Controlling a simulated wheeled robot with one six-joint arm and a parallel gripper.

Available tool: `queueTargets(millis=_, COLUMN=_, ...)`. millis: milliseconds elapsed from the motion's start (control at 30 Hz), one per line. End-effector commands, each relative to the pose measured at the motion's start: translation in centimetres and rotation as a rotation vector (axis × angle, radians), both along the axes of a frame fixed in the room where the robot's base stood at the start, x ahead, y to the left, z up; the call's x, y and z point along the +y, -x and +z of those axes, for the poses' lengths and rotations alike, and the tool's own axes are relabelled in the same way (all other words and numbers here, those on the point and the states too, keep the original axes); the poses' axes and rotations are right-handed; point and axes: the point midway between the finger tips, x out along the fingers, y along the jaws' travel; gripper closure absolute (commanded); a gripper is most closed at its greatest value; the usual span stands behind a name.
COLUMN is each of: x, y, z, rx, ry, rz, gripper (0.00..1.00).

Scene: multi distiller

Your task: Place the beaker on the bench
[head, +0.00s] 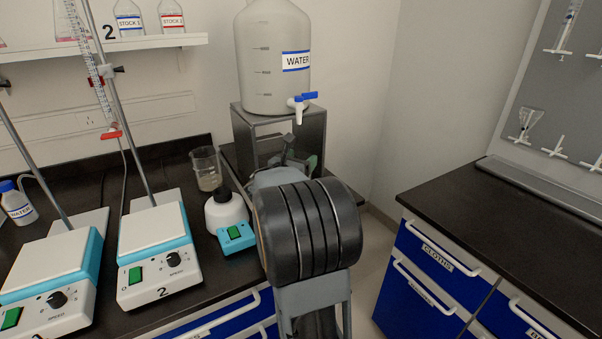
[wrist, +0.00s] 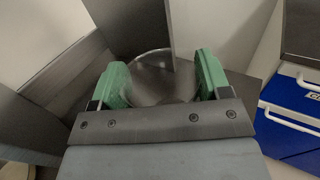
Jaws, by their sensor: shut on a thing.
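My gripper (wrist: 165,72) shows in the wrist view with its two green finger pads on either side of a clear round glass vessel, the beaker (wrist: 155,88). The fingers are shut on it. In the head view my own arm hides the held beaker and most of the gripper; a bit of green finger shows by the metal stand, below the water tap. The black bench top (head: 185,238) lies to the left of my gripper. Another glass beaker (head: 207,172) stands upright on it, towards the back.
A metal stand (head: 243,140) bears a large water carboy (head: 262,55) with a blue-handled tap (head: 300,100). A white round-bodied device (head: 224,211) with a teal front and stirrer plates (head: 157,262) with rods take up much of the left bench. The right counter (head: 500,215) has clear room.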

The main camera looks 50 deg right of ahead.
Motion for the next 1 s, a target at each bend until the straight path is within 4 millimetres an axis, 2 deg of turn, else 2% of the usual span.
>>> queueTargets(millis=167, x=-0.4, y=-0.2, z=-0.5, rx=-0.001, ry=0.000, rz=0.000, gripper=0.67)
queueTargets(millis=267, x=-1.0, y=-0.5, z=-1.4, rx=0.001, ry=0.000, rz=0.000, gripper=0.67)
queueTargets(millis=467, x=-0.9, y=-0.4, z=-4.1, rx=0.001, ry=0.000, rz=0.001, gripper=0.67)
queueTargets(millis=867, x=-0.8, y=-0.4, z=-4.5, rx=-0.001, ry=0.001, rz=0.000, gripper=0.67)
queueTargets(millis=900, x=-0.8, y=-0.4, z=-4.6, rx=-0.001, ry=0.000, rz=0.000, gripper=0.29)
queueTargets(millis=1000, x=-0.8, y=-0.4, z=-4.4, rx=-0.001, ry=0.000, rz=0.000, gripper=0.19)
